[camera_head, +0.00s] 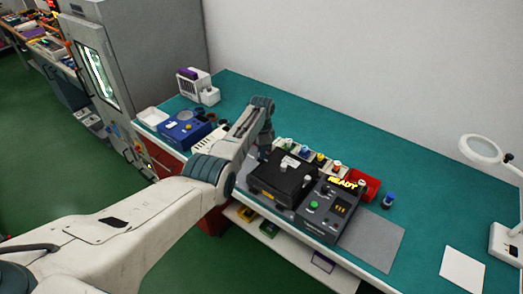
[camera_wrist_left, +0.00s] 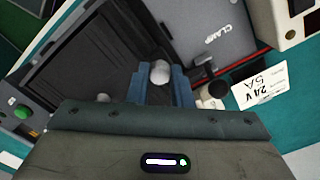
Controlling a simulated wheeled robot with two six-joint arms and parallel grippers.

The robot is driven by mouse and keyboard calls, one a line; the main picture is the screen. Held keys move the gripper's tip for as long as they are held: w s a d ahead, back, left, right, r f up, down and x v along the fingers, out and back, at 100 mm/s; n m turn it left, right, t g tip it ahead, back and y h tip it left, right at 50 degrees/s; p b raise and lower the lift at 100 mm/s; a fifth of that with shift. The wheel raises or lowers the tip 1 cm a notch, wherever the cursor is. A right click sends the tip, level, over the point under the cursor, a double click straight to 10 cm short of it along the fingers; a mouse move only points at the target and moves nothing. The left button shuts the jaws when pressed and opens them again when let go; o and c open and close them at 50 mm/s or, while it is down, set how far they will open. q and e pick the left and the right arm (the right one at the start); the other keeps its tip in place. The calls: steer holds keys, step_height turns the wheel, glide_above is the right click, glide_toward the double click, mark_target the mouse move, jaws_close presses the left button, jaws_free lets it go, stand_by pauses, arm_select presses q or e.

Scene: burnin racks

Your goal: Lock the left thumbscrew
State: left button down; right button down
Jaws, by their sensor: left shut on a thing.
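A black fixture box (camera_head: 283,178) sits on the bench, with a pale knob (camera_head: 308,180) standing on its near right part. My left gripper (camera_head: 264,150) reaches down at the box's back left edge. In the wrist view, my left gripper's blue fingers (camera_wrist_left: 160,84) are shut on a pale round-headed thumbscrew (camera_wrist_left: 160,72), one finger on each side. The fingers hide its lower part. A second pale knob (camera_wrist_left: 103,98) shows at left, partly hidden by the gripper body. The dark ribbed fixture surface (camera_wrist_left: 100,50) lies beyond the fingers. My right gripper is out of view.
A control box (camera_head: 328,207) with a lit READY sign stands right of the fixture. Small coloured parts and a red bin (camera_head: 366,184) are behind it. A blue device (camera_head: 186,129) is at left. A grey plate marked CLAMP (camera_wrist_left: 215,30) shows close by.

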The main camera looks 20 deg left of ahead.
arm_select(q)
steer(key=shift+r, duration=0.1)
stand_by(0.3)
steer(key=c, duration=1.3)
jaws_free()
step_height(320, 180, up, 11)
steer(key=b, duration=0.3)
steer(key=shift+f, duration=0.2)
